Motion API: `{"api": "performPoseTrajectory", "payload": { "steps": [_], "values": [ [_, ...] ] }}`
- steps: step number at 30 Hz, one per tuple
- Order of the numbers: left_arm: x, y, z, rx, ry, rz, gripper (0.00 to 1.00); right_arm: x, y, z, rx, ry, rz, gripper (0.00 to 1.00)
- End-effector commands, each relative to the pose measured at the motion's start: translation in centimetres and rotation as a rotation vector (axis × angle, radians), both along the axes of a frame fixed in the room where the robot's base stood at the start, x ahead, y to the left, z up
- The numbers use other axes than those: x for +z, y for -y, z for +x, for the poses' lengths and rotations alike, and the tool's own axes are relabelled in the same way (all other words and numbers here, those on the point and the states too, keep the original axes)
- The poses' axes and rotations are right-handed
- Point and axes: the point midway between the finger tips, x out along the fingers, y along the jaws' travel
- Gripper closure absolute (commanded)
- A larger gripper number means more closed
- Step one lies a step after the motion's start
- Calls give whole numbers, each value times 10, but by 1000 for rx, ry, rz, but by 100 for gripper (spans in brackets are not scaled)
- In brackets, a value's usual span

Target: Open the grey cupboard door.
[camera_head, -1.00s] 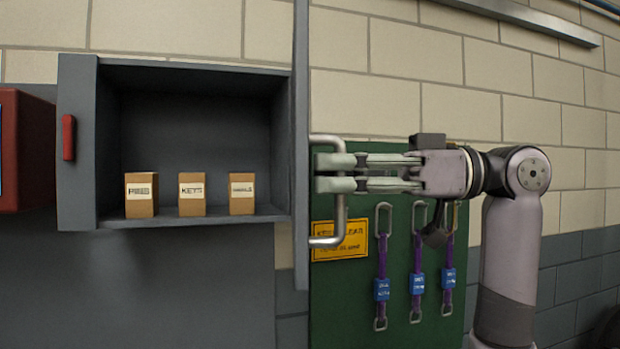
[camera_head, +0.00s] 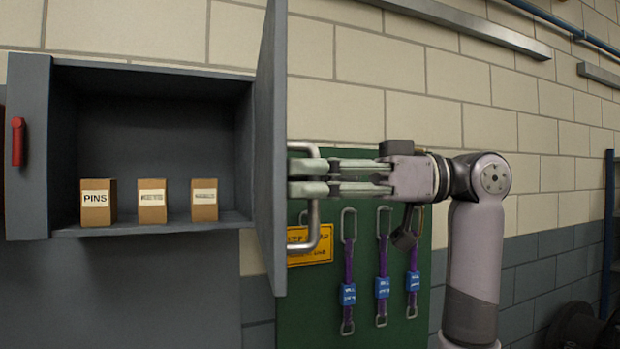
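The grey cupboard (camera_head: 28,190) hangs on the wall at the left, its inside in plain sight. Its grey door (camera_head: 270,130) stands wide open, swung out at the right side and seen at a steep angle. A metal bar handle (camera_head: 313,222) sticks out to the right from the door's outer face. My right gripper (camera_head: 305,178) points left, its two fingers close together across the upright bar of the handle, with tips near the door. The fingers hide that part of the bar. My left gripper is out of view.
Small brown boxes (camera_head: 152,201) stand inside the cupboard. A red piece (camera_head: 18,142) sits on its left front. Behind my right arm, a green board (camera_head: 330,312) carries a yellow sign (camera_head: 312,254) and purple straps (camera_head: 382,262) with blue tags.

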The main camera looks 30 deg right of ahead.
Motion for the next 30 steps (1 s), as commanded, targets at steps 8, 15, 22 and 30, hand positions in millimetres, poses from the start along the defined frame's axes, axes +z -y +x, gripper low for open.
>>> {"api": "performPoseTrajectory", "payload": {
  "steps": [8, 15, 22, 30],
  "values": [
    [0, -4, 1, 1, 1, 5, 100, 0, 24, -9, -4, -1, 1, 80],
    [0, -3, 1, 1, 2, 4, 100, 0, 73, -27, -4, -1, 1, 80],
    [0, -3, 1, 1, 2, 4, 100, 0, 105, -40, -2, -1, 0, 80],
    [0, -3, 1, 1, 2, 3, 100, 0, 112, -43, 0, 0, 0, 80]
  ]
}}
